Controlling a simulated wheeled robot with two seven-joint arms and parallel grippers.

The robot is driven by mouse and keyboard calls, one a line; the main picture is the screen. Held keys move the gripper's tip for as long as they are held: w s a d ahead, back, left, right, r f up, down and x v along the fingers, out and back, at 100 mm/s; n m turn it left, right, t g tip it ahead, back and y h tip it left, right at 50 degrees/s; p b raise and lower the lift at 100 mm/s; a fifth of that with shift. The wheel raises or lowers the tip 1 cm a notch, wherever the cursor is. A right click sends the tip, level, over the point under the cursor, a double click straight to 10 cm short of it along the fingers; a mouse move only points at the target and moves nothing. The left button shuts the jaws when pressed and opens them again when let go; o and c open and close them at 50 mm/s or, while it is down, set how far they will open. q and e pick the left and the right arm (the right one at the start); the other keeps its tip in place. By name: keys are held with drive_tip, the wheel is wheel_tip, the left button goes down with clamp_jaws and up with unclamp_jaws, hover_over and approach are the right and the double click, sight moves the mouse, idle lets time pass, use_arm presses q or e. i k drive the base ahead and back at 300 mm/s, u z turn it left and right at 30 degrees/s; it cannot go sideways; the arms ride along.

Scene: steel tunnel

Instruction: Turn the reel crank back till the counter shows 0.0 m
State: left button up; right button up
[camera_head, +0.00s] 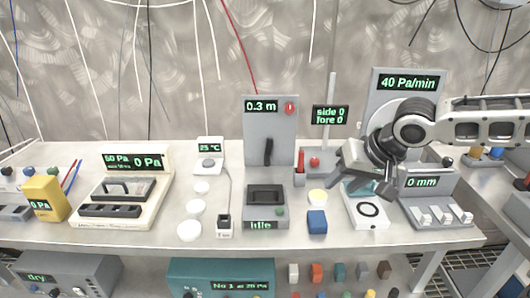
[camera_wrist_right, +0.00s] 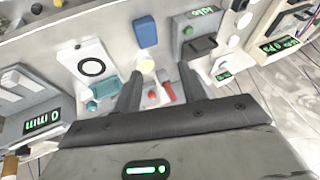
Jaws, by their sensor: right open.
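The grey upright reel panel (camera_head: 283,130) stands at the back middle of the table in the head view. Its counter (camera_head: 261,106) reads 0.3 m. The black crank (camera_head: 268,152) hangs on the panel's lower front, its handle roughly upright. I cannot make out the crank in the right wrist view. My right gripper (camera_head: 360,176) is to the right of the panel, apart from the crank, over the table. It is open and empty; in the wrist view its two dark fingers (camera_wrist_right: 159,72) stand apart. My left gripper is not in view.
A red round button (camera_head: 290,108) sits on the panel's top right. A grey device reading idle (camera_head: 265,223) stands before the panel. Beside it are a red-handled item (camera_head: 300,165), a yellow disc (camera_head: 318,197) and a blue block (camera_head: 317,222). A thin pole (camera_head: 332,90) stands right of the panel.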

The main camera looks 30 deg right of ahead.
sight(267, 162)
drive_tip(key=i, duration=0.85)
